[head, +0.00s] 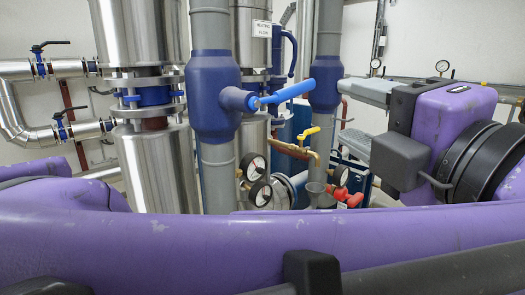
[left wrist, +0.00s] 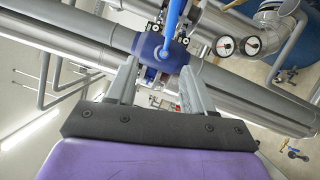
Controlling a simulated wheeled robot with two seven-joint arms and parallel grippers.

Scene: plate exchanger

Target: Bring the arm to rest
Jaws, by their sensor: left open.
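My left gripper (head: 335,114) is at the right of the head view, its fingers pointing left, apart and empty. In the left wrist view, the same gripper (left wrist: 158,75) shows both fingers spread with nothing held between them. Beyond the fingertips is a blue valve (left wrist: 150,46) with a bright blue lever. In the head view the blue valve (head: 212,98) sits on a grey vertical pipe, its lever (head: 288,92) pointing right and slightly up, its tip left of the upper finger. My purple left arm crosses the bottom. My right gripper is not in view.
A second blue valve body (head: 326,84) stands on another grey pipe close to the fingers. A large steel pipe (head: 155,165) stands left.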

